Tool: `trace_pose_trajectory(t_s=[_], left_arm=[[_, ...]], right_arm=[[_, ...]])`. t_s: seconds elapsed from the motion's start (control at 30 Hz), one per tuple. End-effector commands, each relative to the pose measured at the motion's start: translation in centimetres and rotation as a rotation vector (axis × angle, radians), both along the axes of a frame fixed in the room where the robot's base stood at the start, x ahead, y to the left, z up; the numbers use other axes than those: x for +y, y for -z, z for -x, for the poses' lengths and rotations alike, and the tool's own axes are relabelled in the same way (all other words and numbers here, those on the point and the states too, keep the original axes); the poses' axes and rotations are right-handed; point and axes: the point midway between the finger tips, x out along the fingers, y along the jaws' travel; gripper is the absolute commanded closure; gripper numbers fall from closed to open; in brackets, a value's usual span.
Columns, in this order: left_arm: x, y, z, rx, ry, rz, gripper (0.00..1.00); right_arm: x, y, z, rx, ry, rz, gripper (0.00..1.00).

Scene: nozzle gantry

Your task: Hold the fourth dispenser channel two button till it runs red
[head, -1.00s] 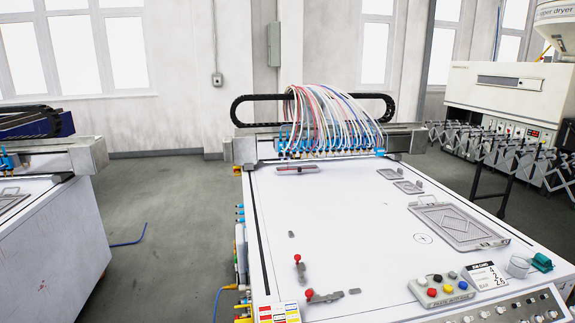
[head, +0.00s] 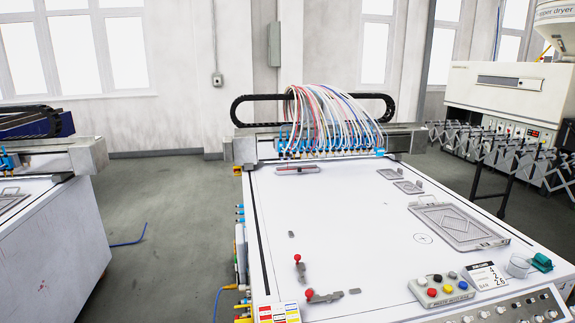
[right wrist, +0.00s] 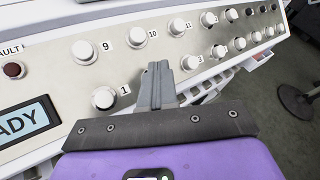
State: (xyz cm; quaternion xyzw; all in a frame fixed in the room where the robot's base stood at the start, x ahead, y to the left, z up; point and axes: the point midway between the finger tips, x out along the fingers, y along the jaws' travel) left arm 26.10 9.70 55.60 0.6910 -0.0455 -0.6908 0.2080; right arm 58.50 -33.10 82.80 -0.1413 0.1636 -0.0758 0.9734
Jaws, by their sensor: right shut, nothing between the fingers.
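In the right wrist view my right gripper (right wrist: 158,67) is shut and empty, its fingertips over the sloped control panel (right wrist: 70,80). The panel carries white round buttons, including one by label 1 (right wrist: 103,98) to the left of the fingers, and 9 (right wrist: 83,51) and 10 (right wrist: 137,36) beyond them. A button by label 3 (right wrist: 188,63) is to the right. The fingers hide the panel between 1 and 3. I cannot tell whether they touch a button. In the head view the nozzle row (head: 330,153) sits on the gantry under coloured hoses. My left gripper is out of view.
A dark red fault lamp (right wrist: 13,70) and a display ending in "ADY" (right wrist: 27,121) are at the panel's left. In the head view, a grey box with coloured buttons (head: 441,290), a clear cup (head: 518,265) and a metal plate (head: 458,226) are on the white table (head: 350,220).

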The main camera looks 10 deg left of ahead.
Motion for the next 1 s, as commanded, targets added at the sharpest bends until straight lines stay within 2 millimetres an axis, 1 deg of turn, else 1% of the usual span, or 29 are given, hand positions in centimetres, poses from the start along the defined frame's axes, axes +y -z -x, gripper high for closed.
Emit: trace_pose_trajectory(t_s=[0.2,0.53,0.87,1.0], left_arm=[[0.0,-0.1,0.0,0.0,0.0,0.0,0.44],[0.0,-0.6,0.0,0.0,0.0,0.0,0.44],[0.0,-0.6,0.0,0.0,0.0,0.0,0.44],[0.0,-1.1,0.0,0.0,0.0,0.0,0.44]], right_arm=[[0.0,0.0,0.1,0.002,-0.001,-0.001,1.0],[-0.4,-1.4,0.9,0.001,-0.001,0.0,1.0],[-0.4,-1.5,1.0,0.001,0.0,0.0,1.0],[-0.6,-2.4,1.5,0.0,0.001,0.001,1.0]])
